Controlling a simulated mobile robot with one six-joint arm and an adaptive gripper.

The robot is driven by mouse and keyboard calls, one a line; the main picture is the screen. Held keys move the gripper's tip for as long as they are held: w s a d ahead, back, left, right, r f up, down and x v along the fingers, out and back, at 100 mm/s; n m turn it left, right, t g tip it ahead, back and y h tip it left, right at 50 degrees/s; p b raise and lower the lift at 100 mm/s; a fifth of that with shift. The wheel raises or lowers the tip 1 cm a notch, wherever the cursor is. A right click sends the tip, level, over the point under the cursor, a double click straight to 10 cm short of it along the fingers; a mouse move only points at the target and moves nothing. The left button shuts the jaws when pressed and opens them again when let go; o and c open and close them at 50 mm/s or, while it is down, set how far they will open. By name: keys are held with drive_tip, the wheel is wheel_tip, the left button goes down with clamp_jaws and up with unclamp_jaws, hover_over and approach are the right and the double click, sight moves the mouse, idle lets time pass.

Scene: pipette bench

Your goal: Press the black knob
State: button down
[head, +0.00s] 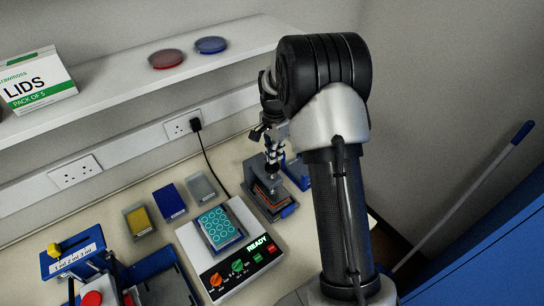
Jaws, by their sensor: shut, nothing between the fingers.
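My gripper (273,158) is shut and empty, pointing down directly over the device. Its tips are at or just above the knob; I cannot tell whether they touch it. My arm hides part of the area to the right of the device.
A white instrument (232,262) showing READY holds a well plate (219,228). Blue (169,201), yellow (139,220) and grey (200,186) blocks lie behind it. A black cable (207,158) runs down from the wall socket. A shelf (110,82) overhangs the back.

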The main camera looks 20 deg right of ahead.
wheel_tip(320, 180, up, 10)
drive_tip(key=shift+f, duration=0.15)
drive_tip(key=shift+w, duration=0.1)
idle(0.7)
